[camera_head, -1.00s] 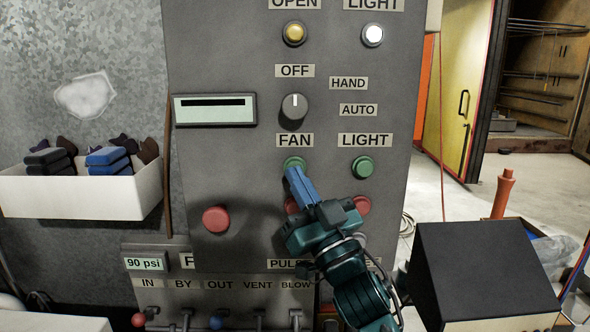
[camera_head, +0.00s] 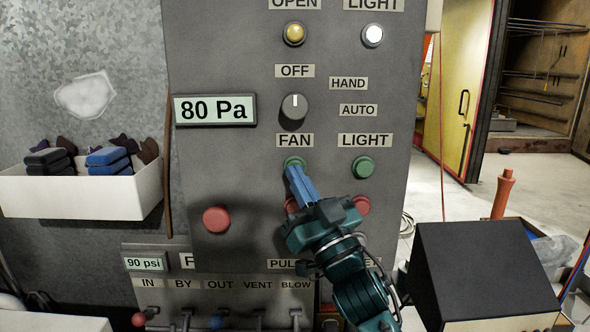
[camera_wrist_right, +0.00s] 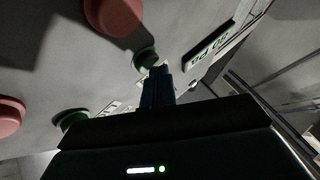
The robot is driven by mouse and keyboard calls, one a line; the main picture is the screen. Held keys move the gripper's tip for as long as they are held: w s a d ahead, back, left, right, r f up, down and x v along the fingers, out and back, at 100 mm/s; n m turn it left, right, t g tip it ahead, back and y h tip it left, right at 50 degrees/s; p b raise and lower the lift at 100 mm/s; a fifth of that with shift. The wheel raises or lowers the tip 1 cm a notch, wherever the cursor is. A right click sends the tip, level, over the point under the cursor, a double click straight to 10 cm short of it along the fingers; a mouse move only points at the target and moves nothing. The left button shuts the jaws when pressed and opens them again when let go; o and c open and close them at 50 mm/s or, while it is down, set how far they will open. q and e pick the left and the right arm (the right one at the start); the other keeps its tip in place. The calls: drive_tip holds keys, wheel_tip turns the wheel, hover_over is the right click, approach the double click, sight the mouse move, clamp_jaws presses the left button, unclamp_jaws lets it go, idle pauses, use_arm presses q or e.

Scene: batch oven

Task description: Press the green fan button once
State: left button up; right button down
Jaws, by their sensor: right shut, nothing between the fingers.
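The green fan button (camera_head: 294,162) sits under the FAN label on the grey control panel (camera_head: 200,60). My right gripper (camera_head: 294,172) is shut and empty, with its blue fingertips at the lower edge of the button; whether they touch it I cannot tell. In the right wrist view the fingertips (camera_wrist_right: 160,72) lie right beside the green fan button (camera_wrist_right: 146,58). A display (camera_head: 214,109) left of the selector knob reads 80 Pa. My left gripper is in neither view.
A green light button (camera_head: 363,167) is to the right. Red buttons sit below both green ones, the fan one partly hidden by my gripper. Another red button (camera_head: 216,219) is at lower left. A black box (camera_head: 480,265) stands at the lower right.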

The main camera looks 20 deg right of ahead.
drive_tip(key=shift+s+a, duration=0.2)
drive_tip(key=shift+s, duration=0.55)
drive_tip(key=shift+s, duration=0.1)
drive_tip(key=s, duration=0.2)
drive_tip(key=s+a, duration=0.1)
drive_tip(key=s, duration=0.1)
drive_tip(key=shift+s+a+p, duration=0.2)
drive_tip(key=shift+s+p, duration=0.1)
idle(0.4)
wheel_tip(320, 180, down, 27)
drive_tip(key=s+g+h, duration=0.3)
drive_tip(key=g, duration=0.5)
drive_tip(key=s+f+g, duration=0.5)
drive_tip(key=s+f, duration=0.8)
drive_tip(key=f, duration=0.5)
drive_tip(key=shift+s+d+g, duration=0.15)
drive_tip(key=shift+d+g, duration=0.1)
drive_tip(key=shift+g, duration=0.15)
